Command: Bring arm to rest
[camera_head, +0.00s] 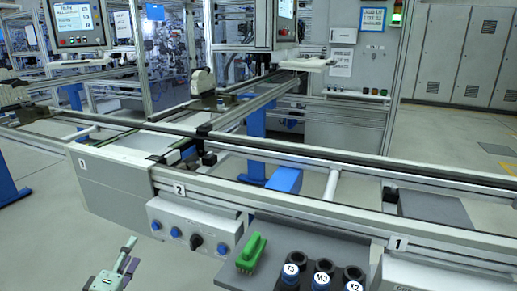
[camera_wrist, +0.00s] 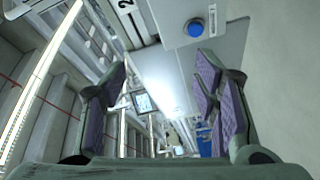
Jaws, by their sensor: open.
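My gripper (camera_head: 131,256) is low at the left in the head view, in front of the conveyor and left of the control box. In the wrist view my gripper (camera_wrist: 162,80) has its two purple-padded fingers spread wide apart, with nothing between them. It is open and empty. Only the end of my arm shows in the head view; the rest of it is out of frame.
A grey control box (camera_head: 195,222) with blue buttons is right of my gripper; one blue button (camera_wrist: 195,28) shows close in the wrist view. A shelf (camera_head: 225,272) holds a green brush (camera_head: 252,252) and labelled dark cups (camera_head: 322,272). Open floor (camera_head: 40,235) lies left.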

